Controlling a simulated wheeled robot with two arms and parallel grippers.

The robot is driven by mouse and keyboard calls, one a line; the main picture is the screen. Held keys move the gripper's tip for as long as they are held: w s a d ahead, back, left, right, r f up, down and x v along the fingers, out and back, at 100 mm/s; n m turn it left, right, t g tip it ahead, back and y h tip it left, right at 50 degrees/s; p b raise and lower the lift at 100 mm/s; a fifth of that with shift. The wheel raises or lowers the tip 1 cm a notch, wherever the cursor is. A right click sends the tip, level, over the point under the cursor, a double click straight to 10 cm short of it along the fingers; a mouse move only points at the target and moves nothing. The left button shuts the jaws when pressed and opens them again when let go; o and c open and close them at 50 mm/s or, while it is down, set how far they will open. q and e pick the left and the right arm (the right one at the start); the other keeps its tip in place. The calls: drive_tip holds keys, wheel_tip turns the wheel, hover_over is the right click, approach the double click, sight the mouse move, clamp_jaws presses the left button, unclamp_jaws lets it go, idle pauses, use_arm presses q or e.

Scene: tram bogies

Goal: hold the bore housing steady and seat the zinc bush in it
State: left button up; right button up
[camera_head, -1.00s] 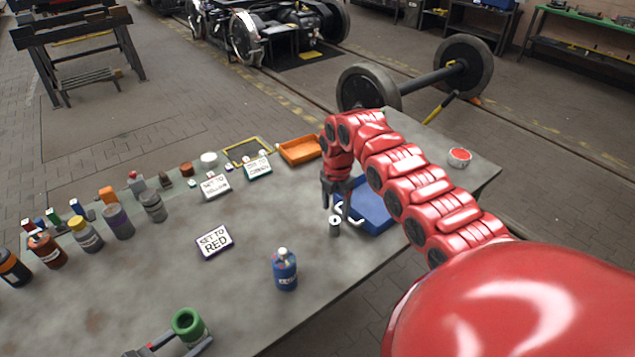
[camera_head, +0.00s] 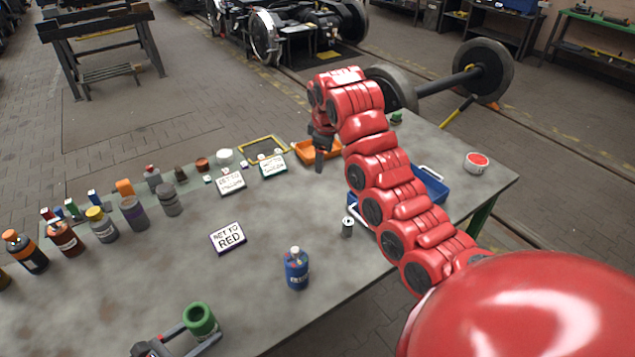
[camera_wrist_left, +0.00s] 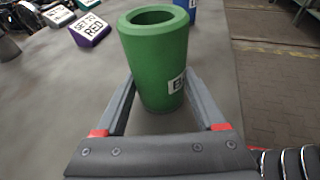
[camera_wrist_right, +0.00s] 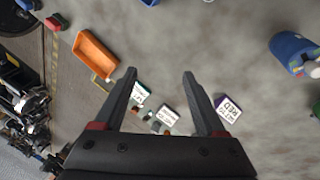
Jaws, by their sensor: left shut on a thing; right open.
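The bore housing, a green open-topped cylinder (camera_head: 200,319), stands upright at the table's near edge. My left gripper (camera_head: 197,334) has its fingers on both sides of it; in the left wrist view the housing (camera_wrist_left: 158,55) shows its round opening and part of a white label. A small grey cylinder with a hole in its top, which looks like the zinc bush (camera_head: 348,228), stands on the table left of the blue tray. My right gripper (camera_head: 319,165) is by the orange tray, away from both; in the right wrist view it (camera_wrist_right: 159,80) is open and empty.
A blue bottle (camera_head: 297,269) stands between housing and bush. A blue tray (camera_head: 428,190) is partly behind my right arm. An orange tray (camera_head: 306,152), "SET TO" signs (camera_head: 228,237) and several bottles (camera_head: 103,226) line the back and left.

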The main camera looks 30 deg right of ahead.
wheel_tip(320, 180, up, 3)
drive_tip(key=w+m+t, duration=0.2)
drive_tip(key=m, duration=0.8)
drive_tip(key=n+g, duration=0.2)
drive_tip(key=n, duration=3)
hover_over(348, 222)
drive_tip(key=s, duration=0.2)
wheel_tip(348, 222, down, 15)
drive_tip(key=shift+h, duration=0.3)
drive_tip(key=x, duration=0.3)
drive_tip(key=a+x, duration=0.1)
drive_tip(key=x, duration=0.2)
drive_tip(key=shift+a, duration=0.15)
clamp_jaws()
